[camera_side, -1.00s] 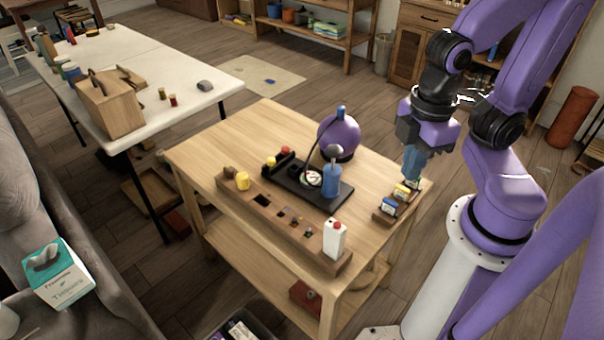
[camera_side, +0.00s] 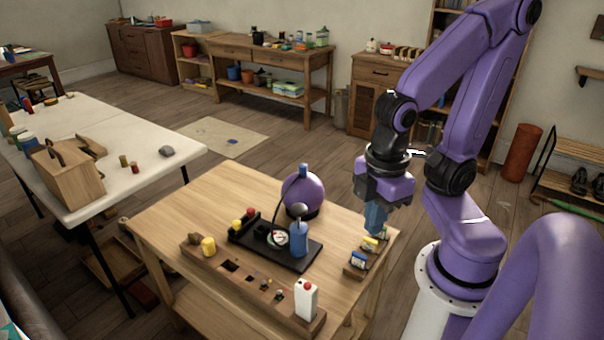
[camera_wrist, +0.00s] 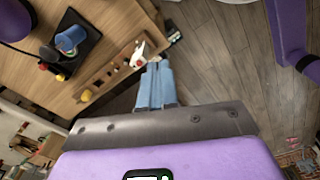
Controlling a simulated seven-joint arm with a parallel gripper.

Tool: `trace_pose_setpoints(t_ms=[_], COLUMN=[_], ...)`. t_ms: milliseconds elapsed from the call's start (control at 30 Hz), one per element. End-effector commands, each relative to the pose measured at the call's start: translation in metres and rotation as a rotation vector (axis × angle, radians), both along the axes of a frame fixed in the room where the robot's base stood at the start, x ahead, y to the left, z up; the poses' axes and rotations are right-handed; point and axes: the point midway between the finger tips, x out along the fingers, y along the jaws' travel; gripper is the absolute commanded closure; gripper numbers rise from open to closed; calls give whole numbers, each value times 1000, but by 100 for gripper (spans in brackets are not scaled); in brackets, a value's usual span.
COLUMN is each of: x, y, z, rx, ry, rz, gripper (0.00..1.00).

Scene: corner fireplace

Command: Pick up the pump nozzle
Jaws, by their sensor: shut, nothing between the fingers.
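A purple ball (camera_side: 302,190) stands at the back of the wooden table, with a thin dark hose rising to a small blue piece (camera_side: 304,170) at its top, which may be the pump nozzle; I cannot tell for sure. A blue pump-like cylinder (camera_side: 299,240) with a grey top stands on a black tray (camera_side: 262,254) in front of the ball. It also shows in the wrist view (camera_wrist: 70,40). My gripper (camera_side: 375,230) points down with its blue fingers together and empty, over the table's right end, apart from ball and pump. Its fingers show in the wrist view (camera_wrist: 155,68).
A small wooden holder (camera_side: 357,266) with yellow and blue items lies just below my gripper. A long wooden block (camera_side: 235,284) with holes carries a yellow piece (camera_side: 208,246) and a white red-capped bottle (camera_side: 306,300). The table's back left is clear.

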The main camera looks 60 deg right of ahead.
Motion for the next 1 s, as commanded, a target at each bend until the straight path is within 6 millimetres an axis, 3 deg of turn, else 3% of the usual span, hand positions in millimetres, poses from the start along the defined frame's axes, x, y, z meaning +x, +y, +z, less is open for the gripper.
trace_pose_setpoints(t_ms=[200,367,400,767,867,1000], x=[0,0,0,7,26,72], y=[0,0,0,3,9,17], z=[0,0,0,2,6,15], rx=[0,0,0,-1,-3,-5], ry=[0,0,0,0,2,4], rz=[0,0,0,-31,-106,-274], gripper=[100,48,42,42,42,42])
